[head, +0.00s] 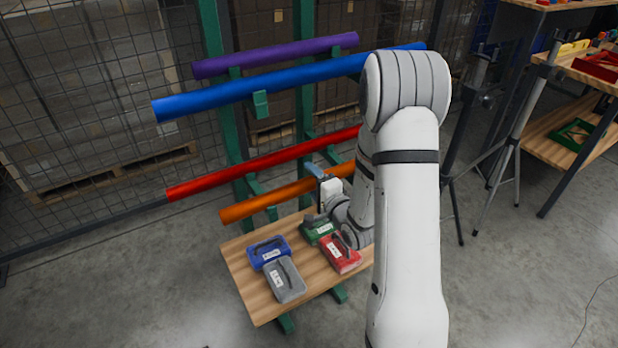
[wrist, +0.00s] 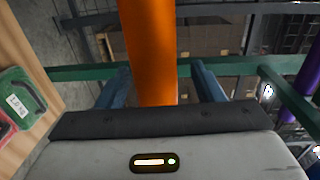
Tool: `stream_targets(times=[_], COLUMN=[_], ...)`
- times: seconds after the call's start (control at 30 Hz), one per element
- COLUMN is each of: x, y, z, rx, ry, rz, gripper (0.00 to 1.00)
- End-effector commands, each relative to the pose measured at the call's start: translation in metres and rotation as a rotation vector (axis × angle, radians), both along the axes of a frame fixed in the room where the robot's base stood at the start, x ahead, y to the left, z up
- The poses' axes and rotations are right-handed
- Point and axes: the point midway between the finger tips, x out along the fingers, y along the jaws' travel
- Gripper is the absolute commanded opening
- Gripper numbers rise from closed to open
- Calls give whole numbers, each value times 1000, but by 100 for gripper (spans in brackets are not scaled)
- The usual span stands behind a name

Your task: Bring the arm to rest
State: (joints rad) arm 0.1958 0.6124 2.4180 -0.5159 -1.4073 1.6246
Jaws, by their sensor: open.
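My gripper (head: 315,170) is beside the rack, above the back of the wooden board, with blue fingers pointing up and left. The wrist view shows my gripper (wrist: 163,78) open, its fingers apart on either side of the orange tube (wrist: 150,50). I cannot tell whether they touch it. In the head view the orange tube (head: 265,202) lies on the rack's lower arms, and its right part is hidden behind my gripper and arm. My arm covers the right of the board.
Red (head: 230,173), blue (head: 230,94) and purple (head: 270,55) tubes cross the green rack (head: 212,40). Tripod stands (head: 508,150) are at right.

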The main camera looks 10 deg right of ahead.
Motion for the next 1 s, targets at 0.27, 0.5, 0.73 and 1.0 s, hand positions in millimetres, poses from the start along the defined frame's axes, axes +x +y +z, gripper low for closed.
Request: stream_targets(times=[0.27, 0.5, 0.73, 1.0], x=[-44, -58, -50, -51], y=[-15, -19, -20, -33], z=[5, 5, 27, 83], rx=[2, 0, -170, -630], ry=[2, -1, 42, 213], rz=[-3, -1, -9, -12], gripper=[61, 61, 61, 61])
